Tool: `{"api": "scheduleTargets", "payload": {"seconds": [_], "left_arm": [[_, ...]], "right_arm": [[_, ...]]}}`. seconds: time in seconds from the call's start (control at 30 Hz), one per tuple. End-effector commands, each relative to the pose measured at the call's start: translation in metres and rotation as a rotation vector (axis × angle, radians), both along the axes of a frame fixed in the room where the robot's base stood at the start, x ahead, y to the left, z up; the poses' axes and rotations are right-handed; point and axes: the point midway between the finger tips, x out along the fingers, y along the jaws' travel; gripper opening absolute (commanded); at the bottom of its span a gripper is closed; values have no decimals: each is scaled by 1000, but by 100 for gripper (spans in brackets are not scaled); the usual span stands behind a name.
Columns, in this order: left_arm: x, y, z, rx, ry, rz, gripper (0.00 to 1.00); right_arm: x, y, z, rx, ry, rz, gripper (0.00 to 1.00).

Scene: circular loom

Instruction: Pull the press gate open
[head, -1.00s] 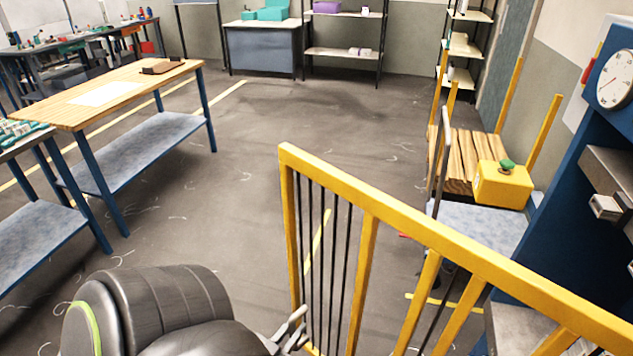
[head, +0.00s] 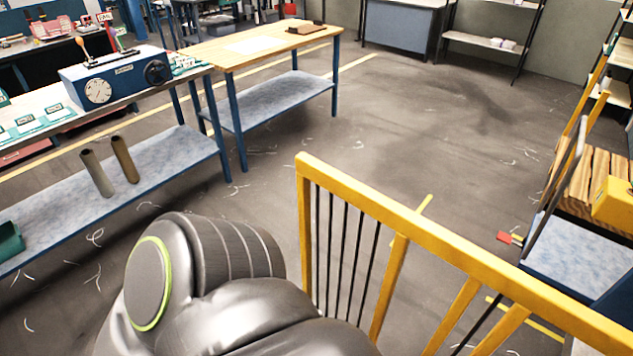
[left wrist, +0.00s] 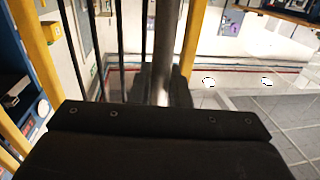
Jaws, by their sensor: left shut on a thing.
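The press gate (head: 440,240) is a yellow frame with thin black bars, crossing the lower right of the head view. Its end post (head: 306,235) stands just right of my left arm. In the left wrist view, yellow posts (left wrist: 193,40) and black bars (left wrist: 121,45) rise beyond my gripper. My left gripper (left wrist: 161,88) is shut around a grey upright bar (left wrist: 165,45), which looks like the gate's handle. In the head view my arm hides this grip. My right gripper is in neither view.
A wooden-topped table (head: 265,40) and a bench with a blue gauge box (head: 115,80) stand at left. A blue-grey press table (head: 570,255) with a yellow block (head: 615,205) is beyond the gate at right. The middle floor is open.

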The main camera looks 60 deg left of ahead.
Motion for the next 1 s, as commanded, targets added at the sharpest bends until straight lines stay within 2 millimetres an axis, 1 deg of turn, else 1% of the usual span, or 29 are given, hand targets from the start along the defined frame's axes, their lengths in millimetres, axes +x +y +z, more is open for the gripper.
{"api": "scheduleTargets", "payload": {"seconds": [0.03, 0.13, 0.4, 0.53, 0.57, 0.67, 0.7, 1.0], "left_arm": [[-2, -1, -2, -3, 6, 0, 0], [-4, 0, -2, -2, 5, 5, 0], [-5, 0, -1, -2, 3, 7, 0], [-5, 0, -1, -2, 3, 7, 0], [-5, 0, -1, -2, 3, 7, 20], [-5, 0, -1, -1, 2, 7, 33], [-5, 1, -1, -1, 2, 7, 35], [-5, 1, 0, 1, -1, 7, 35]], "right_arm": [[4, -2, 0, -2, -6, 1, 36], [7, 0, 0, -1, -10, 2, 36], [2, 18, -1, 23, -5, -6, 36], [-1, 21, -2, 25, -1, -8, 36], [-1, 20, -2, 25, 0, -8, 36], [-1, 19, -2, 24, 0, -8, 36], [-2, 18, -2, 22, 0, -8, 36], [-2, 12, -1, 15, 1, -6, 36]]}}
